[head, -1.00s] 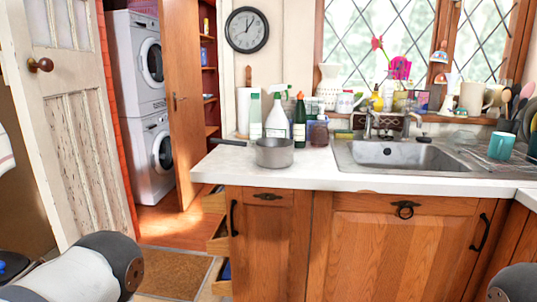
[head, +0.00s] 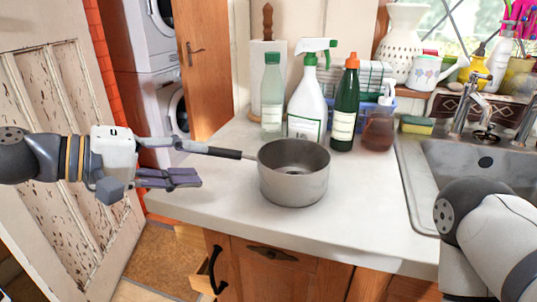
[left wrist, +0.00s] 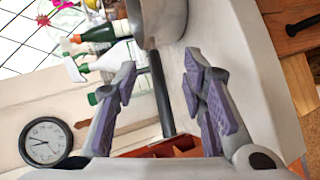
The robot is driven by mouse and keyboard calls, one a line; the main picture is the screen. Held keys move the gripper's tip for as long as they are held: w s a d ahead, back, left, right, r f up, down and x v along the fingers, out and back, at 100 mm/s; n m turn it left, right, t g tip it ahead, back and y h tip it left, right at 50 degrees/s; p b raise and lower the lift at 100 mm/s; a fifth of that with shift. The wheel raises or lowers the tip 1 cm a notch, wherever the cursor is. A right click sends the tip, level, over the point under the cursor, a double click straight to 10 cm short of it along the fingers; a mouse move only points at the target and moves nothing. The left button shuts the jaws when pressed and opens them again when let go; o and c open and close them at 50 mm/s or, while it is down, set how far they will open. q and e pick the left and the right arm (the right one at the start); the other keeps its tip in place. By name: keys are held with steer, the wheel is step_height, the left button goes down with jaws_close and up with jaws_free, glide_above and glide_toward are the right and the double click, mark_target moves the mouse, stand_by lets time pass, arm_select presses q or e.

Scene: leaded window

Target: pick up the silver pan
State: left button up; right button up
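My left gripper (head: 196,164) is open at the handle's outer end, one finger above the other. In the left wrist view the handle (left wrist: 162,95) runs between the spread fingers (left wrist: 165,88), with a visible gap on each side. The pan body (left wrist: 160,20) is at the top there, partly cut off. My right gripper is out of view; only part of my right arm shows at lower right.
Behind the pan stand a white spray bottle (head: 306,108), a green bottle (head: 344,105), a pale bottle (head: 272,92) and a brown soap dispenser (head: 378,130). The sink (head: 412,180) is to the right. Counter in front of the pan is clear. Drawers stand open below the left edge.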

arm_select(q)
steer(key=x, duration=0.1)
steer(key=b+x, duration=0.1)
steer(key=x, duration=0.2)
steer(key=shift+w+d+r+b, duration=0.2)
steer(key=shift+r+b, duration=0.05)
steer(key=shift+b, duration=0.1)
steer(key=x, duration=0.6)
steer(key=shift+w+d+f+b, duration=0.1)
steer(key=shift+b, duration=0.3)
steer(key=shift+w+d, duration=0.1)
steer(key=shift+d, duration=0.05)
steer(key=shift+c, duration=0.3)
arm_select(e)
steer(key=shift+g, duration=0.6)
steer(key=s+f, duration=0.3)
arm_select(q)
jaws_close()
